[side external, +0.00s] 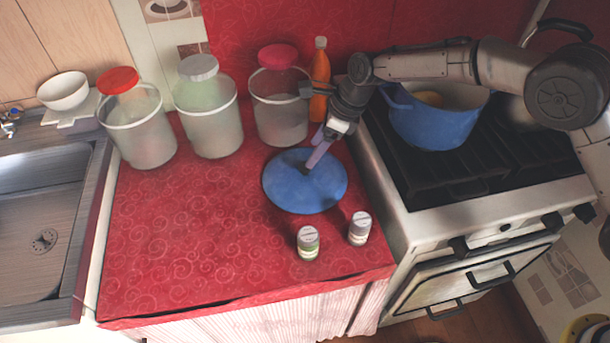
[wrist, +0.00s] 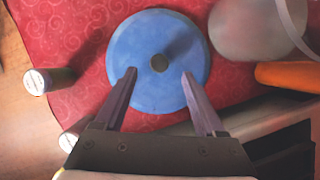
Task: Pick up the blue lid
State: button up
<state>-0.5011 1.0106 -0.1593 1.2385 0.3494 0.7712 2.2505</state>
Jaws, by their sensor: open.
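The blue lid (side external: 290,192) lies flat on the red oilcloth counter, left of the stove. It is round, with a small dark knob at its centre, which shows clearly in the wrist view (wrist: 159,62). My gripper (side external: 312,160) is over the lid, pointing down at it. In the wrist view my gripper (wrist: 158,82) is open, its two purple fingers apart on either side of the knob, a little short of it in the picture. Nothing is between the fingers. I cannot tell whether the fingertips touch the lid.
Three canisters, one red-topped (side external: 140,130), one grey-topped (side external: 210,115) and one pink-topped (side external: 281,105), stand behind the lid with an orange bottle (side external: 319,75). Two small shakers (side external: 308,243) (side external: 359,229) stand in front. A blue pot (side external: 433,122) sits on the stove. The counter's left front is clear.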

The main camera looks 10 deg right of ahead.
aim_at(305, 173)
jog(key=shift+x, duration=2.8)
jog(key=shift+s, duration=0.1)
grip_shut()
